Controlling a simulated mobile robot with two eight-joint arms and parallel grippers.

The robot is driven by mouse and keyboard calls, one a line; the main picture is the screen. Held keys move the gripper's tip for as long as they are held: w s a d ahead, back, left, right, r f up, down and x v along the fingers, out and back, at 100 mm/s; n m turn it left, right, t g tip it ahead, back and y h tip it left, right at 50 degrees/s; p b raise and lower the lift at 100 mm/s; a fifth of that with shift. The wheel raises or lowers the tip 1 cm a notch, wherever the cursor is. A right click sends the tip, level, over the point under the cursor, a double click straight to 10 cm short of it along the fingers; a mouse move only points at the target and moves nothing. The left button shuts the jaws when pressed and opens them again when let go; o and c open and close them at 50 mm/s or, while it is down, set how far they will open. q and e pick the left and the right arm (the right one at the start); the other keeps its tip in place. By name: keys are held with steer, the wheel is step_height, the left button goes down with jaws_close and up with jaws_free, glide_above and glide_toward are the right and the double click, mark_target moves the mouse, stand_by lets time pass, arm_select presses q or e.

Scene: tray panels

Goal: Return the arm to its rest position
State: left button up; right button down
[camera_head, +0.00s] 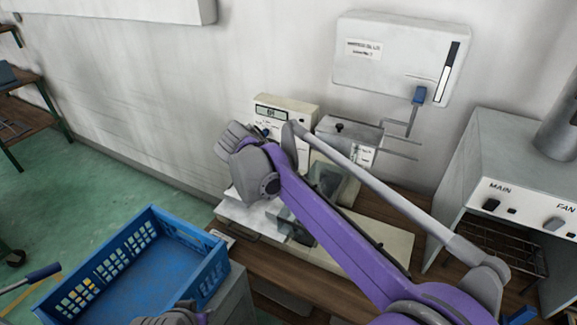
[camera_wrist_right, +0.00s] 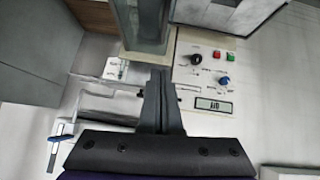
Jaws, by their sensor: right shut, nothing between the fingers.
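My right arm (camera_head: 325,225), purple and grey, reaches in from the lower right across the bench in the head view. Its grey wrist end (camera_head: 250,165) is in front of the bench instrument. In the right wrist view my right gripper (camera_wrist_right: 160,80) has its dark fingers together, with nothing held. The fingertips overlap the edge of a glass-sided box (camera_wrist_right: 150,25) in that view; I cannot tell whether they touch it. A grey and purple piece, probably of my left arm, shows at the bottom edge of the head view; the left gripper's fingers are not seen.
A cream instrument (camera_head: 288,108) with a display stands on the wooden bench (camera_head: 255,262) by the wall. A wall box (camera_head: 395,60) with a blue lever (camera_head: 419,95) hangs above. A grey hood (camera_head: 505,160) stands right. A blue crate (camera_head: 135,270) is lower left, beside open green floor.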

steer(key=s+d+f+n+g+y, duration=0.1)
steer(key=s+d+f, duration=0.1)
steer(key=s+d, duration=0.45)
steer(key=s+d+f+n+g+y, duration=0.1)
steer(key=s+d+f+n, duration=0.15)
steer(key=s+d, duration=0.45)
steer(key=s+d+f+n+y, duration=0.1)
steer(key=s+f, duration=0.4)
steer(key=s, duration=0.3)
steer(key=s+d+f+n+y, duration=0.1)
steer(key=s+f+y, duration=0.1)
steer(key=s+f, duration=0.4)
steer(key=s, duration=0.3)
steer(key=shift+s+d+t, duration=0.25)
steer(key=shift+t, duration=0.05)
